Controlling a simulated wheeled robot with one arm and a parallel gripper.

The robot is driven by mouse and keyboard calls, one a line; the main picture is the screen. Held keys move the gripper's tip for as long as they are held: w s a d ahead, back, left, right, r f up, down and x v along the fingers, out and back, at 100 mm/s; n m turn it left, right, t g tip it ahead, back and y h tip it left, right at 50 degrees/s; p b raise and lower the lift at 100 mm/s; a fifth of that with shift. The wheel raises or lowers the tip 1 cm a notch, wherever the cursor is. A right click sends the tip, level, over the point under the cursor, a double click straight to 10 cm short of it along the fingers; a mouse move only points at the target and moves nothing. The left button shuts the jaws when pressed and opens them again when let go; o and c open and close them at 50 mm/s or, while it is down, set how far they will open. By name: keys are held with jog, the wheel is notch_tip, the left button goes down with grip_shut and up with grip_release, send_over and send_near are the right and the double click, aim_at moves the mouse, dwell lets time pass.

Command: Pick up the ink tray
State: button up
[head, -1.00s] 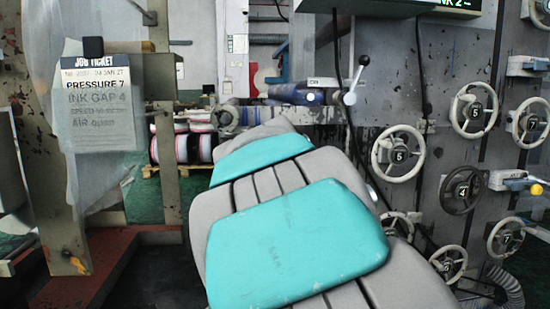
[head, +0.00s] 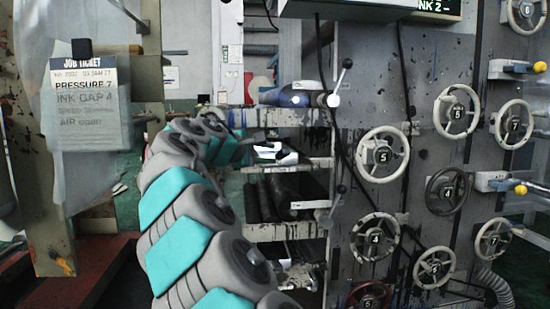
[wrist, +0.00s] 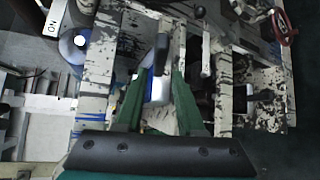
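The press's left side in the head view has stacked levels. A part with blue ink on it (head: 292,96) sits on the top level. A white piece with dark and bluish marks (head: 277,153) sits on the level below; I cannot tell for sure which is the ink tray. My gripper (head: 257,139) is at that middle level, small and partly hidden by my arm. In the wrist view, my gripper's green fingers (wrist: 170,38) stand apart. A narrow blue and pale grey piece (wrist: 157,88) shows between them; I cannot tell whether they touch it.
Several handwheels (head: 383,153) cover the press's grey side panel (head: 440,75) on the right. Dark rollers (head: 280,197) lie lower. A job ticket (head: 88,100) hangs at the left. Ink-splashed frame bars (wrist: 98,70) flank the fingers.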

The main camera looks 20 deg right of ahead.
aim_at(278, 154)
jog(key=x, duration=0.6)
jog(key=shift+w+d, duration=0.15)
jog(key=shift+d, duration=0.15)
jog(key=shift+c, duration=0.2)
grip_shut()
dwell(1.0)
